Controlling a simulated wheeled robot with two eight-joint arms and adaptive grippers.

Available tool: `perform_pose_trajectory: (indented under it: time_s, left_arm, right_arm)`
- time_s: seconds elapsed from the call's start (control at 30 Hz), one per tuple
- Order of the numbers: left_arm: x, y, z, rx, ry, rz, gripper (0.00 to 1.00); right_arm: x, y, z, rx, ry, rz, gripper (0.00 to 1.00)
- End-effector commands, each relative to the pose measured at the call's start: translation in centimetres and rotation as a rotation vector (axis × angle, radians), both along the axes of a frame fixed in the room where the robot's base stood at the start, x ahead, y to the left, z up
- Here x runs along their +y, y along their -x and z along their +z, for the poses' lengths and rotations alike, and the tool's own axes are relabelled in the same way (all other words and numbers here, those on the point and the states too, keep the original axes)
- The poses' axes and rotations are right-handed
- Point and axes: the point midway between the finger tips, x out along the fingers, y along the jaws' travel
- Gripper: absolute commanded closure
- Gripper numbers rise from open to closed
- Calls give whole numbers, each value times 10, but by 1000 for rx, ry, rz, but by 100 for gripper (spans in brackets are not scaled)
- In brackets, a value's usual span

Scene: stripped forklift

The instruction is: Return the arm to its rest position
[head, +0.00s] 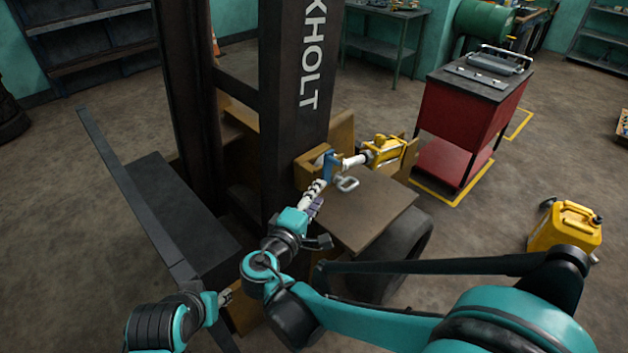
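My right arm reaches in from the lower right, bends at a teal joint and points up toward the forklift. Its gripper (318,188) is over the near edge of the brown plate (368,212), just below a blue part (330,165) at the mast's side. Whether its fingers touch the blue part, or are open or shut, is too small to tell. My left gripper (226,297) is low at the left, in front of the forklift's lower frame. Its fingers are small and partly hidden, so their state is unclear.
The dark forklift mast (295,100) stands close ahead. A yellow cylinder (388,150) and a grey metal loop (347,184) are near my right gripper. A black tyre (395,262) is below the plate. A red cart (462,110) and yellow canister (567,228) stand right, with open floor between.

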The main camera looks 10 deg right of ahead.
Motion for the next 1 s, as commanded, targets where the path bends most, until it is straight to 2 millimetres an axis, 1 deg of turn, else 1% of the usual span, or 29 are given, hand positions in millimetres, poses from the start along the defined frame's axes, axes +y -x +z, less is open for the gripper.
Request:
perform_pose_trajectory:
  time_s: [0.13,0.2,0.27,0.37,0.4,0.47,0.5,0.57,0.6,0.7,0.8,0.9,1.0]
  left_arm:
    - [0,0,0,0,0,0,60]
    - [0,0,-1,0,0,0,60]
    - [0,0,-2,0,0,0,60]
    - [0,0,-7,0,0,0,60]
    - [0,0,-9,0,0,0,60]
    - [0,0,-13,0,0,0,60]
    - [0,0,-15,0,0,0,60]
    - [0,0,-19,0,0,0,60]
    - [0,0,-21,0,0,0,60]
    - [0,0,-26,0,0,0,60]
    - [0,0,-30,0,0,0,60]
    - [0,0,-33,0,0,0,60]
    - [0,0,-35,0,0,0,60]
  right_arm:
    - [-1,0,0,0,-1,-1,66]
    - [-7,1,-2,13,-16,-8,66]
    - [-19,4,-8,38,-52,-25,66]
    - [-53,16,-25,111,-171,-72,66]
    - [-69,25,-34,148,-238,-97,66]
    - [-92,42,-50,201,-357,-137,66]
    - [-105,55,-60,233,-442,-165,66]
    - [-119,76,-74,270,-574,-204,66]
    - [-126,90,-83,290,-663,-230,66]
    - [-134,125,-102,317,-889,-289,66]
    - [-133,153,-114,316,-1092,-333,66]
    - [-127,172,-120,303,-1250,-362,66]
    - [-122,181,-122,288,-1351,-378,66]
